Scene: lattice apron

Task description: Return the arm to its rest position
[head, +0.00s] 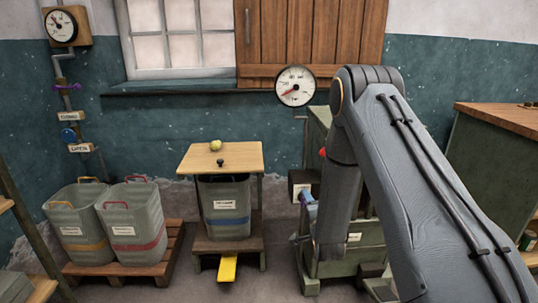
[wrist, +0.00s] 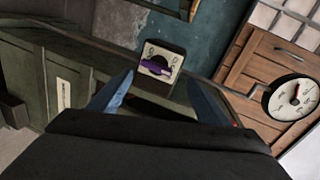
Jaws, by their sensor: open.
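My arm (head: 430,180) reaches in from the lower right in the head view, bends at a high elbow and drops to the green cabinet. In the wrist view my gripper (wrist: 158,80) is open, its two blue fingers spread apart. A small plate with a purple handle (wrist: 155,69) and a dark dial shows beyond and between the fingertips. I cannot tell the distance, but nothing is seen held.
The green cabinet (head: 345,236) stands close to my forearm. Left of it is a wooden stand (head: 193,160) with a yellow-green ball, a bin (head: 225,212) and a yellow pedal (head: 227,268). Two bins stand on a pallet (head: 172,262). A gauge (head: 295,86) is behind; a wood-topped counter (head: 500,118) is right.

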